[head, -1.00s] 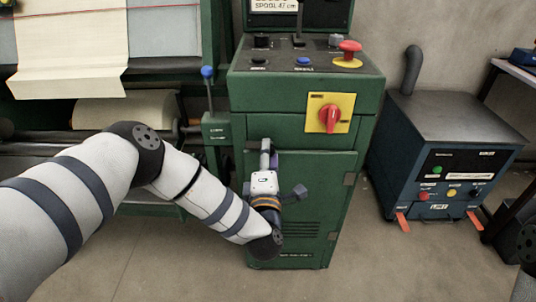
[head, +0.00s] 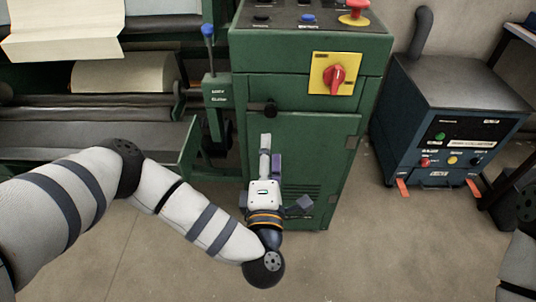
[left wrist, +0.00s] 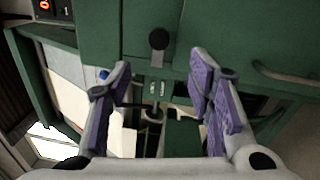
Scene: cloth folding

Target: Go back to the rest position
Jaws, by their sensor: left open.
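My left gripper (head: 270,150) is in front of the green cabinet's door (head: 310,165). It points away from me, below a black knob (head: 270,109) on the cabinet. In the left wrist view the gripper (left wrist: 160,78) is open, with its purple-padded fingers wide apart and nothing between them. The black knob (left wrist: 159,40) shows beyond the fingertips, apart from them. My right gripper is not in view; only part of my right arm shows at the right edge of the head view.
A lever with a blue ball (head: 208,32) stands left. Cream cloth (head: 65,30) hangs at upper left. A dark blue unit (head: 450,120) stands right. The front floor is clear.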

